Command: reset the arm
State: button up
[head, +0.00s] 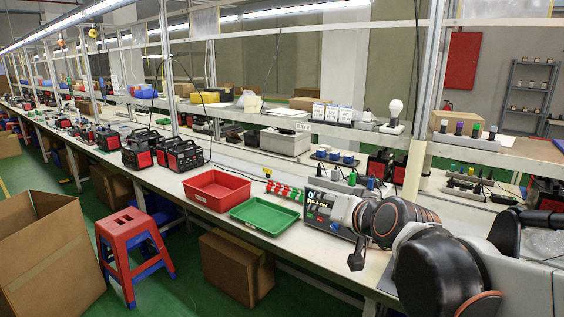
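My arm (405,240) reaches in from the lower right of the head view, folded, with white links and large black joint covers. A small dark end part, which looks like my gripper (356,261), hangs below the white link near the front edge of the workbench (280,243). Its fingers are too small and dark to tell open from shut. I see nothing held in it.
A red tray (217,189) and a green tray (264,215) lie empty on the bench, left of my arm. Black-and-red power units (180,155) stand further left. A red stool (130,233) and an open carton (45,250) stand on the floor. Shelves (500,155) overhang the bench.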

jog(key=s+d+f+n+g+h, duration=0.1)
jog(key=s+d+f+g, duration=0.1)
jog(key=s, duration=0.5)
jog(key=s+d+f+g+h, duration=0.1)
jog(key=s+d+f+g, duration=0.1)
jog(key=s+d+f, duration=0.2)
jog(key=s+d+f+n+g+h, duration=0.1)
jog(key=s+d+f, duration=0.2)
jog(key=s+f, duration=0.3)
jog(key=s, duration=0.5)
jog(key=shift+s+d+f+n+g+h, duration=0.15)
jog(key=shift+s+f+n+g+h, duration=0.15)
jog(key=shift+s+g, duration=0.1)
